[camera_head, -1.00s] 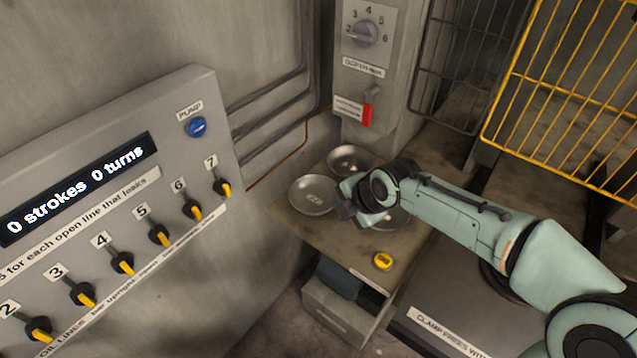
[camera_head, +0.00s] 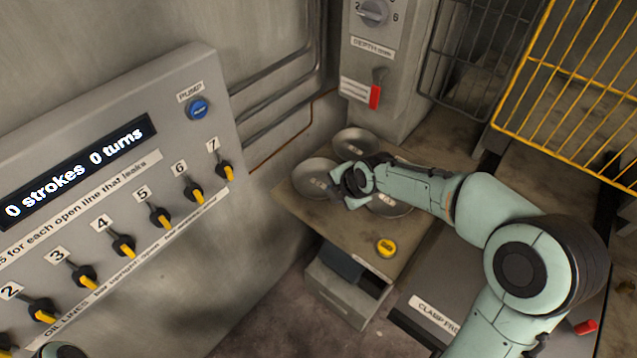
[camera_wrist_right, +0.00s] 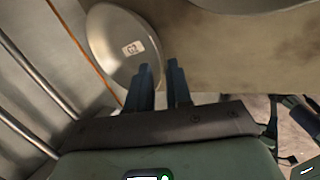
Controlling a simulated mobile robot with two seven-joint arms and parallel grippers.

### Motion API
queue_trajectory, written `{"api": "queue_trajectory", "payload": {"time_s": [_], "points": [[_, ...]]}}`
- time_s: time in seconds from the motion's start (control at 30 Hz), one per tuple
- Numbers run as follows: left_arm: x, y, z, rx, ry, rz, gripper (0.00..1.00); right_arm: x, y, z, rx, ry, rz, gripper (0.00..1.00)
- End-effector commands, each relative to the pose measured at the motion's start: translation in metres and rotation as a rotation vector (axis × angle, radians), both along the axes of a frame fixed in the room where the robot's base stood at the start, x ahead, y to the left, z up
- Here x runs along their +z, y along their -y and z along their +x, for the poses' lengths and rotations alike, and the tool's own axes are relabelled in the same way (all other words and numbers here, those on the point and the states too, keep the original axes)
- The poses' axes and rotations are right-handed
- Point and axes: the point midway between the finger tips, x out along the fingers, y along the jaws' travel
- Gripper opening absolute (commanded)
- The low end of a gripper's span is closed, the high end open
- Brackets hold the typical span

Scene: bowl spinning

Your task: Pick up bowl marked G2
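The bowl marked G2 (camera_head: 312,172) is a shallow grey metal bowl at the left of the small table. Its G2 label shows clearly in the right wrist view, where the bowl (camera_wrist_right: 110,45) is at the upper left. My right gripper (camera_head: 338,184) is at the bowl's right edge. In the wrist view its two fingers (camera_wrist_right: 161,75) are apart with a narrow gap. The left finger overlaps the bowl's rim and the right finger is just past it. I cannot tell whether they touch the bowl. My left gripper is out of view.
A second bowl (camera_head: 352,141) sits behind, and a third (camera_head: 395,207) lies partly under my right wrist. A yellow round object (camera_head: 386,247) is near the table's front (camera_head: 345,235). A lever panel (camera_head: 120,190) stands left, a yellow wire cage (camera_head: 570,90) right.

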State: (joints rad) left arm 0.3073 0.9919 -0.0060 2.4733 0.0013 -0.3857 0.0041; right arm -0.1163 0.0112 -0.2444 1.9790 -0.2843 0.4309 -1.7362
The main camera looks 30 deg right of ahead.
Motion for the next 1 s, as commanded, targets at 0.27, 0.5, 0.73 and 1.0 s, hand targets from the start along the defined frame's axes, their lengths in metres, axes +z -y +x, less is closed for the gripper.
{"api": "queue_trajectory", "payload": {"time_s": [0.27, 0.5, 0.73, 1.0], "points": [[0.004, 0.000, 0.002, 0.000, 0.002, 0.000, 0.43, -0.029, -0.003, 0.019, -0.001, -0.001, 0.000, 0.20], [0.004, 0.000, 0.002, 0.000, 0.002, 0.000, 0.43, -0.031, -0.003, 0.020, -0.001, 0.000, 0.001, 0.20], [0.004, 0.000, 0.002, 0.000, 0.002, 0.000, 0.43, -0.030, -0.004, 0.019, 0.001, 0.000, 0.001, 0.00], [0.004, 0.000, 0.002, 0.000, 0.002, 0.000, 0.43, -0.029, -0.004, 0.019, 0.001, -0.001, 0.001, 0.00]]}}
